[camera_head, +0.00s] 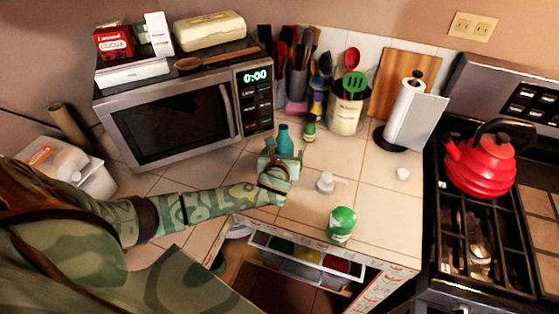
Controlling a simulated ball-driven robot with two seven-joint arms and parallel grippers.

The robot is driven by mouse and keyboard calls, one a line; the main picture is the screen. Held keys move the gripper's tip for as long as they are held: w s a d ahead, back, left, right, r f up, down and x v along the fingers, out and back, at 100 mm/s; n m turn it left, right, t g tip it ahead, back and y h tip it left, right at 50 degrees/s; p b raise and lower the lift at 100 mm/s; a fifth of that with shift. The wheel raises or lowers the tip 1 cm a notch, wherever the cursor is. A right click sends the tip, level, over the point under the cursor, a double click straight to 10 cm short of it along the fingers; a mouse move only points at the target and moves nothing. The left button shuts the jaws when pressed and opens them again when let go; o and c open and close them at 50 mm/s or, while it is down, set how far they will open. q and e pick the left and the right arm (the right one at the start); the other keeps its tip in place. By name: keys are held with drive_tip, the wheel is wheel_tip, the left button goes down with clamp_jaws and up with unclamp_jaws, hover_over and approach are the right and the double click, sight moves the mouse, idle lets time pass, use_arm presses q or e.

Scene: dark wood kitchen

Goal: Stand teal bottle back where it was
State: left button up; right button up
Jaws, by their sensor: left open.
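The teal bottle (284,140) stands upright on the tiled counter in front of the microwave's right end. My left gripper (281,158) is open at the bottle, with its fingers around or just in front of the lower part. The bottle's lower body is partly hidden by the gripper, so I cannot tell whether the fingers touch it. My left arm reaches in from the left across the counter's front edge. My right gripper does not show.
The microwave (175,118) stands behind left. A small green-capped jar (310,131) is close to the bottle's right. A white item (326,182) and a green can (341,224) stand nearer the front. An open drawer (300,262) lies below. Right of centre, the counter is mostly clear.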

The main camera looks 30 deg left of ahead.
use_arm(q)
drive_tip(key=p+v, duration=0.2)
drive_tip(key=v, duration=0.8)
drive_tip(key=shift+w, duration=0.1)
idle(0.9)
